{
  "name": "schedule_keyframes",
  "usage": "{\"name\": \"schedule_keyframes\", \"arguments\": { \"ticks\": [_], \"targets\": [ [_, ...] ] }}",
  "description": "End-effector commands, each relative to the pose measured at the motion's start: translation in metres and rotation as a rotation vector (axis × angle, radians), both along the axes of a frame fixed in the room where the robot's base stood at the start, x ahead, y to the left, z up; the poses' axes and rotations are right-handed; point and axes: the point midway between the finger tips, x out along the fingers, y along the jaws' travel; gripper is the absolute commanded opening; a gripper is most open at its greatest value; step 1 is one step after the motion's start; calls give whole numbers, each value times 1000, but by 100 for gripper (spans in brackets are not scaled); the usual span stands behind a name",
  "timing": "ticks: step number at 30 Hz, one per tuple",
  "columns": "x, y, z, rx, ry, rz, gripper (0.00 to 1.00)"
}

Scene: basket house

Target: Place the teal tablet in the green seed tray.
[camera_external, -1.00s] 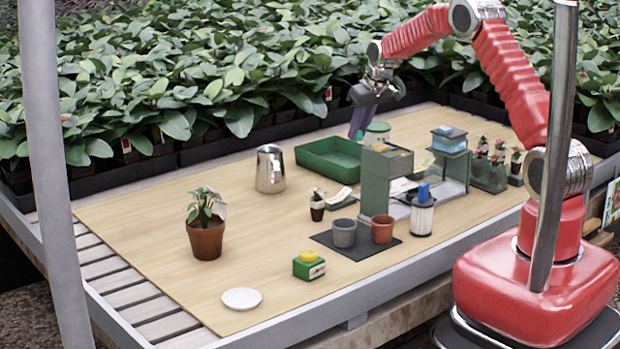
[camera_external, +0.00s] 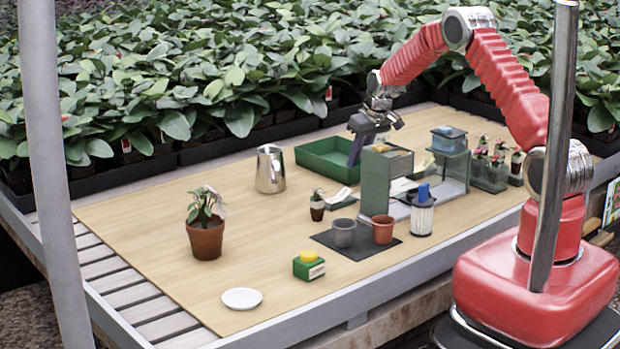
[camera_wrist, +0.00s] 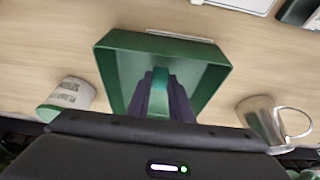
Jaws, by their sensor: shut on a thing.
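The green seed tray (camera_external: 312,160) sits toward the back of the table, and it fills the middle of the wrist view (camera_wrist: 112,75). My gripper (camera_external: 354,160) points down at the tray's right end; its dark fingers also show in the wrist view (camera_wrist: 160,92). They are shut on the teal tablet (camera_wrist: 161,77), whose end shows between them over the tray's interior. I cannot tell whether the tablet touches the tray floor. In the external view the tablet is not clearly visible.
A metal pitcher (camera_external: 270,170) stands left of the tray. A dark green box-shaped stand (camera_external: 376,185) is in front of the tray's right end.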

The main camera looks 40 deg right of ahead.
Motion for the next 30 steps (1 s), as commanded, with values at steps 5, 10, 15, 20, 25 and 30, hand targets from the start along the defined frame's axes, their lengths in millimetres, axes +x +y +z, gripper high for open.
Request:
{"name": "schedule_keyframes", "arguments": {
  "ticks": [5,10,15,20,25,30],
  "targets": [
    [0,0,-12,-1,-1,0,0],
    [0,0,-12,-1,-1,0,0],
    [0,0,-14,0,0,0,20],
    [0,0,-14,0,-1,0,31],
    [0,0,-14,0,-1,0,38],
    [0,0,-13,0,-1,0,38]
  ]
}}
